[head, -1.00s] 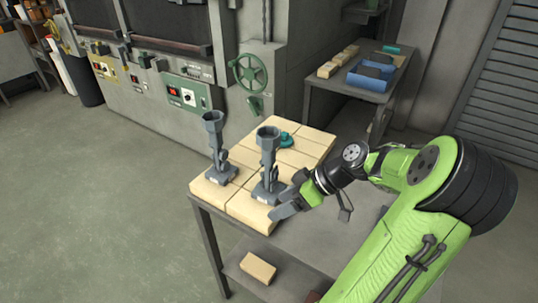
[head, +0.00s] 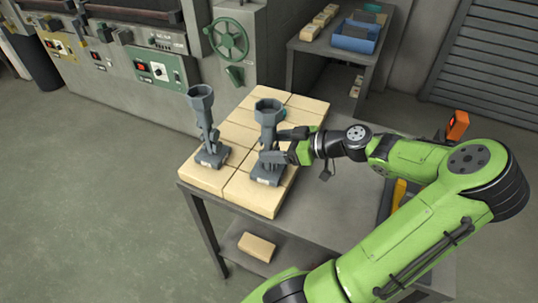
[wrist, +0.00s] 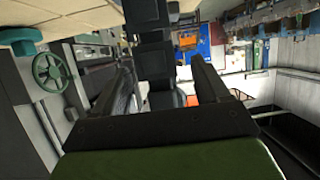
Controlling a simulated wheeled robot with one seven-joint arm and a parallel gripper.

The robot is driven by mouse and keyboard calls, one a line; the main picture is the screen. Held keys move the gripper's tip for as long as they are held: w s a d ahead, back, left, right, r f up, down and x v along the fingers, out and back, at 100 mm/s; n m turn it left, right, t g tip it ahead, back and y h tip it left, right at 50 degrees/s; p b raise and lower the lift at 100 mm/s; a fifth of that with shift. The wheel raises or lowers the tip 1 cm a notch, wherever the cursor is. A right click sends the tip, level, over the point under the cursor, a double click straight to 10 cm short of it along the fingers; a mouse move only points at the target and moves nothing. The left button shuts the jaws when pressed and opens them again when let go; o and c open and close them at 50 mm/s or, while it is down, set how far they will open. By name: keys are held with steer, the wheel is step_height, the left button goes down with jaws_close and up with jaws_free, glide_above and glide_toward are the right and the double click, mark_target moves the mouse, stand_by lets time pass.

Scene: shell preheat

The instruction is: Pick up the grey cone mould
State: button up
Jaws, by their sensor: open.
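Two matching dark grey upright moulds with wide cup-like tops stand on the pale blocks. I cannot tell which one the task calls the cone mould. The left one (head: 204,125) stands clear of my gripper. The right one (head: 267,135) is upright, with its square base on the blocks. My gripper (head: 281,145) is open, reaching in from the right at the right mould's stem, below the cup. In the wrist view a grey stem (wrist: 155,58) shows between the two spread fingers (wrist: 163,88). Whether a finger touches it I cannot tell.
The pale blocks (head: 232,133) cover the left part of a grey metal table (head: 325,195). A loose block (head: 257,246) lies on its lower shelf. A furnace panel with a green handwheel (head: 229,38) stands behind. A side table holds a blue bin (head: 354,37).

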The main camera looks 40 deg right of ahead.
mark_target(263, 145)
steer(key=x, duration=0.4)
steer(key=shift+w, duration=0.1)
steer(key=shift+c, duration=1)
steer(key=shift+r, duration=0.1)
steer(key=c, duration=1.2)
